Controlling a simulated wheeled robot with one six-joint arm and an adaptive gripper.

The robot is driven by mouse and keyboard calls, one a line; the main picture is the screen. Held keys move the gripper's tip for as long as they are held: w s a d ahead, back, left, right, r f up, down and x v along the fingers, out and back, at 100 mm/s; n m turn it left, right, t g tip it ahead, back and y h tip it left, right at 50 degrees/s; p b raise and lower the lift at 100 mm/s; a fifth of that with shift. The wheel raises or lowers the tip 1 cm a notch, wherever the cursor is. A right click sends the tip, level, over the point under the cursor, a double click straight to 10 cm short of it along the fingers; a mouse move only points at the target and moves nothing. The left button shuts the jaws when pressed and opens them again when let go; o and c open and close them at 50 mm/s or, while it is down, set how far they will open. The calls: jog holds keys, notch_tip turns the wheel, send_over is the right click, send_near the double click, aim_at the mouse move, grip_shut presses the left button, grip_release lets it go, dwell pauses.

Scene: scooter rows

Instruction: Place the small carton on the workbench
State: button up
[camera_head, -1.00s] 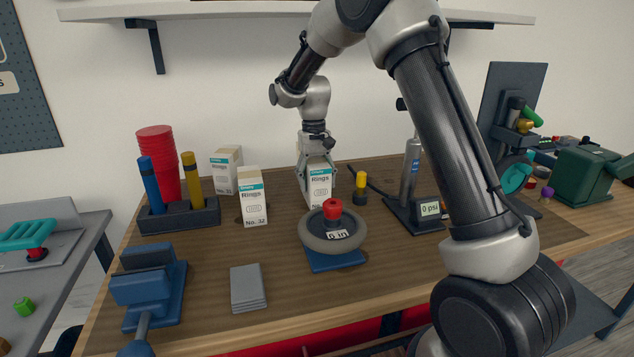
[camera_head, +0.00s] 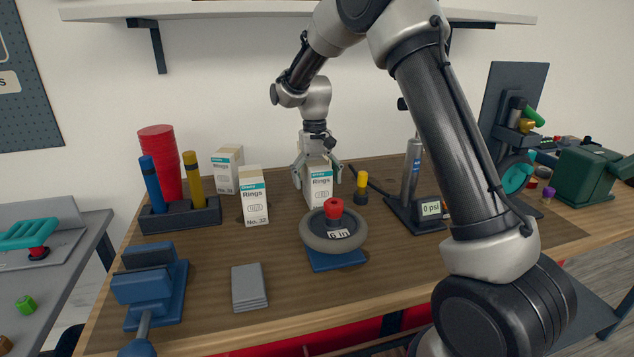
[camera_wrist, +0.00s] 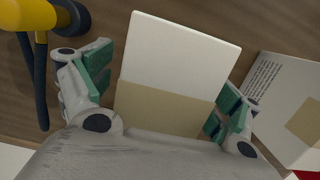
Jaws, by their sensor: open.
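Three white "Rings" cartons with teal bands stand on the wooden workbench (camera_head: 215,285). The other two cartons (camera_head: 253,196) and (camera_head: 225,170) stand to the left. I cannot tell which is the small one by size alone.
The wheel (camera_head: 333,230) with a red knob stands in front of the carton. A yellow-topped tool (camera_head: 361,188) stands close on its right. A gauge stand (camera_head: 415,210) is right.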

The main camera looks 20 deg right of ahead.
aim_at(323, 166)
jog(key=r, duration=0.3)
jog(key=w+r, duration=0.1)
jog(key=r, duration=0.7)
jog(key=shift+w+r, duration=0.15)
jog(key=shift+w, duration=0.2)
jog(key=shift+w+f, duration=0.25)
jog(key=shift+n, duration=0.6)
jog(key=s+f, duration=0.1)
jog(key=s, duration=0.1)
jog(key=s+d+f, duration=0.1)
jog(key=f, duration=0.1)
jog(key=shift+s+d, duration=0.1)
jog(key=shift+s, duration=0.25)
jog(key=s+d+r+t, duration=0.2)
jog(key=s+d, duration=0.2)
jog(key=s, duration=0.7)
jog(key=s+d+r+t, duration=0.2)
jog(key=s+d, duration=0.3)
jog(key=s, duration=0.6)
jog(key=s+d+r+m+t, duration=0.1)
jog(key=s+d+r, duration=0.3)
jog(key=s, duration=0.7)
jog(key=shift+d+r+t, duration=0.2)
jog(key=shift+d+t, duration=0.2)
jog(key=shift+t, duration=0.1)
